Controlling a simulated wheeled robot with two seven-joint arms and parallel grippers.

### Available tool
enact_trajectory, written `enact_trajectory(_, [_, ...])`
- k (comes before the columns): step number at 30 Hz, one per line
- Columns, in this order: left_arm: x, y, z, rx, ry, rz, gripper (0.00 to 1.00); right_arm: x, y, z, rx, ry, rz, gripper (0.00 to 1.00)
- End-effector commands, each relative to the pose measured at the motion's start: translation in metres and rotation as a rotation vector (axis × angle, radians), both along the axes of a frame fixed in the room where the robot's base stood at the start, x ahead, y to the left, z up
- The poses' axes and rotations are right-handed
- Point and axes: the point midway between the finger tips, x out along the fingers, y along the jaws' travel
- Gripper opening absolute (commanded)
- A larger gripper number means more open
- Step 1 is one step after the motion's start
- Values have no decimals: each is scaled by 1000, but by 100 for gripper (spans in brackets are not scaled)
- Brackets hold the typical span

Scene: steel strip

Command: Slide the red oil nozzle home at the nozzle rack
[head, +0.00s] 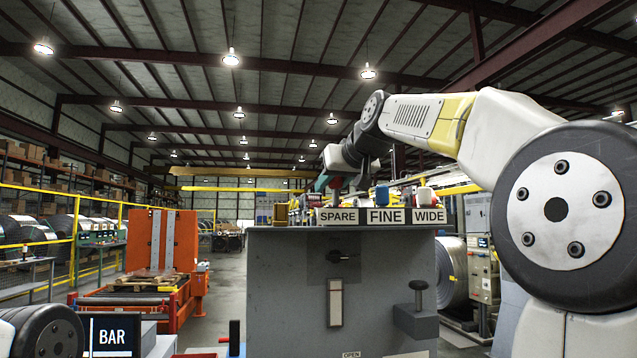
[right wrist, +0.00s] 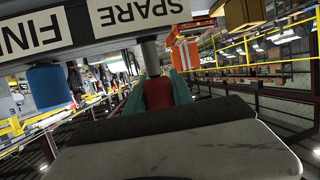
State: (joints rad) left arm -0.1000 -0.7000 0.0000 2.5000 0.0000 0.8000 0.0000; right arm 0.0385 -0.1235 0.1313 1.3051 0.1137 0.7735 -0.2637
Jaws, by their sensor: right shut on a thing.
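My right gripper (head: 331,184) is above the SPARE label (head: 339,216) of the nozzle rack. In the right wrist view, which is upside down, its teal fingers (right wrist: 159,90) are shut on the red oil nozzle (right wrist: 158,94). The nozzle's grey stem (right wrist: 151,56) reaches toward the rack behind the SPARE label (right wrist: 135,10); how deep it sits is hidden. A blue nozzle (head: 382,196) stands at the FINE label (head: 385,216) and also shows in the wrist view (right wrist: 48,88). A pale, red-topped piece (head: 425,197) stands at the WIDE label (head: 429,216). My left gripper is out of view.
The rack tops a grey cabinet (head: 285,285) with a dark knob and a lever on its front. A small ochre block (head: 281,214) sits at its left edge. A BAR sign (head: 111,336) stands lower left. An orange machine (head: 160,250) is farther back.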

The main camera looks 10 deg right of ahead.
Motion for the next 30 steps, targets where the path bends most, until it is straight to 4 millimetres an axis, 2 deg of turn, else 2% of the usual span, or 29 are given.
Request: enact_trajectory(30, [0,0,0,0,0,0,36,0,0,-25,0,0,0,0])
